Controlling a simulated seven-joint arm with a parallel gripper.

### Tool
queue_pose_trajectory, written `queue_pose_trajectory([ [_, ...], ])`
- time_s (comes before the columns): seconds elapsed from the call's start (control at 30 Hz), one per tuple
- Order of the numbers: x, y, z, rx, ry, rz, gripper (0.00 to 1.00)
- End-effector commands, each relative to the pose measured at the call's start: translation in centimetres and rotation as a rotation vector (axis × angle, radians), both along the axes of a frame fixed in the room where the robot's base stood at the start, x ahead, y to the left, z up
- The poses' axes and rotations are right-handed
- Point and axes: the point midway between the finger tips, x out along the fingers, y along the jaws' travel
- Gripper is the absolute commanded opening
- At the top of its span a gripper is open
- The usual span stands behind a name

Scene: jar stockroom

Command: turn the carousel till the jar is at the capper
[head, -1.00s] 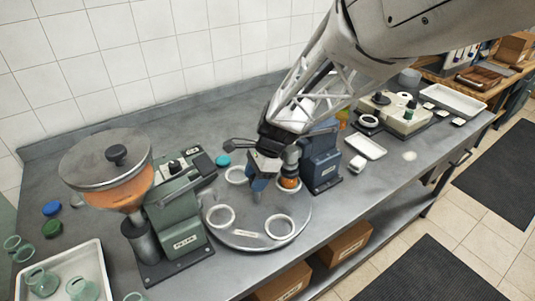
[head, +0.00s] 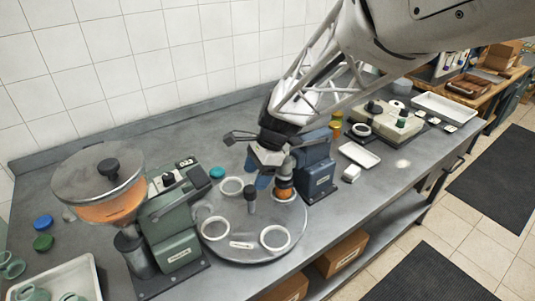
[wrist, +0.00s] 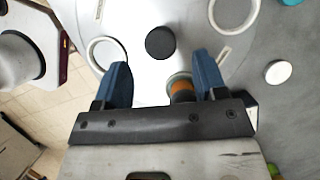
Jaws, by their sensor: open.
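The carousel (head: 240,250) is a round grey disc with white ring seats and a dark upright knob (head: 251,200). The jar (head: 284,189), with orange contents, is on its right side below the head of the blue capper (head: 317,170). Part of the jar is hidden, so its exact alignment is unclear. My gripper (head: 258,172) is open and empty above the disc, apart from the knob. In the wrist view, the knob (wrist: 160,42) shows beyond the fingertips, and the orange jar (wrist: 182,88) shows near the right finger.
A green filling machine (head: 170,225) with an orange-filled hopper (head: 105,195) stands left of the carousel. A tray (head: 75,280) with green glass jars is at the front left. A white tray (head: 359,155) lies right of the capper. Lids lie at the far left.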

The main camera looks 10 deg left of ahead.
Motion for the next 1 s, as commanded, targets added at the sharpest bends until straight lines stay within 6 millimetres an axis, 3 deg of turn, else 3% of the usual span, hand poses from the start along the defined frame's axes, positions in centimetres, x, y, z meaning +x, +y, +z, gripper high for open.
queue_pose_trajectory([
  [0.23, 0.5, -0.7, 1.9, 0.000, 0.000, -0.001, 0.65],
  [0.77, 0.4, -1.0, 2.3, 0.001, -0.005, 0.006, 0.65],
  [1.0, -0.6, -3.1, 3.6, 0.002, -0.048, 0.065, 0.65],
])
